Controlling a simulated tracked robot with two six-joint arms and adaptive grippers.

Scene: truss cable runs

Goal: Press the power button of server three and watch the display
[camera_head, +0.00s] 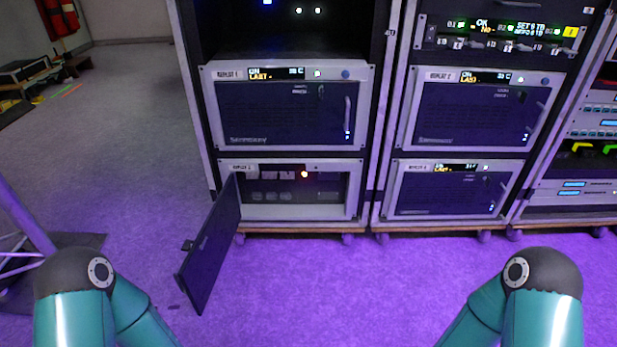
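Four server units sit in two racks. The lower left unit (350,195) has its front door (212,245) swung open to the left and down toward the floor. An orange-red light (304,174) glows on it, and its display strip (272,167) looks dark. Its label is too small to read surely, so I cannot confirm it is server three. The upper left (285,115), upper right (470,115) and lower right (450,195) units have shut doors and lit displays. Only my teal arm links show at the bottom corners; both grippers are out of view.
Purple-lit carpet (330,290) in front of the racks is clear, apart from the open door. A metal stand (20,230) is at the left edge. A patch panel (500,32) with a lit display is at upper right. Another rack (590,150) stands far right.

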